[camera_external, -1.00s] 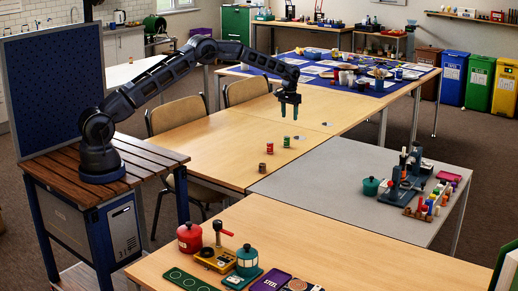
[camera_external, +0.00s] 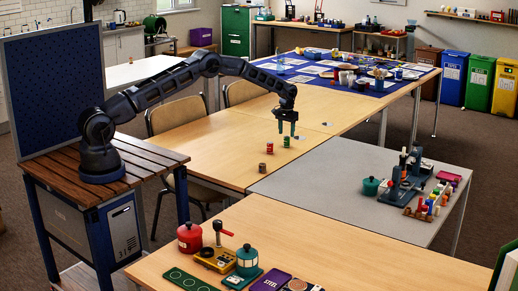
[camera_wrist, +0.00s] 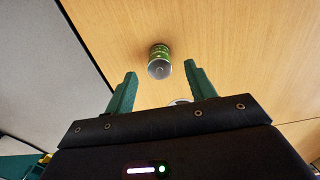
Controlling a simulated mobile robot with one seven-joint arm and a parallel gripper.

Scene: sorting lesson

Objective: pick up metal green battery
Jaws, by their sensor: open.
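The metal green battery (camera_external: 287,142) stands on the wooden table in the external view. In the wrist view the green battery (camera_wrist: 159,61) shows its grey metal end and green side, beyond and between my fingertips. My gripper (camera_external: 287,127) is open and points down, just above the battery. In the wrist view the two green fingers of my gripper (camera_wrist: 160,78) are apart with nothing held between them. I cannot tell from the pictures how far the fingertips are above the battery's top.
A red can-like item (camera_external: 269,142) stands just left of the battery, and a brown one (camera_external: 262,168) stands nearer the front. A small pale pointed piece (camera_external: 299,138) lies to the right. The wooden table (camera_external: 215,150) is otherwise clear around them. A grey table (camera_external: 330,185) adjoins on the right.

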